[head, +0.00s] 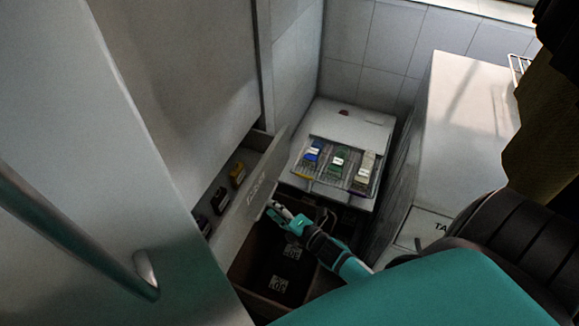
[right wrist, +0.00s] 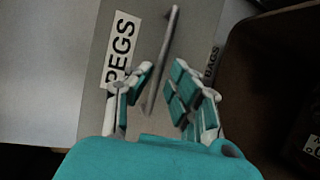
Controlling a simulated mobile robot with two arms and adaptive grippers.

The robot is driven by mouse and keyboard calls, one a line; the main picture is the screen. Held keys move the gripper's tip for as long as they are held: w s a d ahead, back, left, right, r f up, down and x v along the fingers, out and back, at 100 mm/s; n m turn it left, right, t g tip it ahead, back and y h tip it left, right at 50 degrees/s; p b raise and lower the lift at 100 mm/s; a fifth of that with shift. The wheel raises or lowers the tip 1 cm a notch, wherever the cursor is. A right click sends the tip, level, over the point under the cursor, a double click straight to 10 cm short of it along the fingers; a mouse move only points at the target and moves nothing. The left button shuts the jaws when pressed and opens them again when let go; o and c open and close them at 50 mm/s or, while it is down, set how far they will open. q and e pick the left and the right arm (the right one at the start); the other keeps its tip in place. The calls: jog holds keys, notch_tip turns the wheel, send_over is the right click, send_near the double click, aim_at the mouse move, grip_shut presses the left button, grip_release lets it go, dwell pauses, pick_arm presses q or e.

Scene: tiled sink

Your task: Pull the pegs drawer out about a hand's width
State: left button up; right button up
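The pegs drawer (head: 241,214) stands partly out from the cabinet at left in the head view, its inside showing. In the right wrist view its grey front carries a PEGS label (right wrist: 120,48) and a bar handle (right wrist: 163,62). My right gripper (head: 274,208) is at the drawer front. In the wrist view its fingers (right wrist: 160,95) are apart, on either side of the handle's near end, with gaps visible. I cannot tell whether either finger touches the handle. My left gripper is not in view.
A dark open bin (head: 262,245) is below my right gripper. A white unit with an open tray (head: 318,186) of coloured items stands behind. A white cabinet (head: 465,125) is at right.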

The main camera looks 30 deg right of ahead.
jog(key=v, duration=0.7)
jog(key=shift+s, duration=0.25)
jog(key=shift+s+d, duration=0.1)
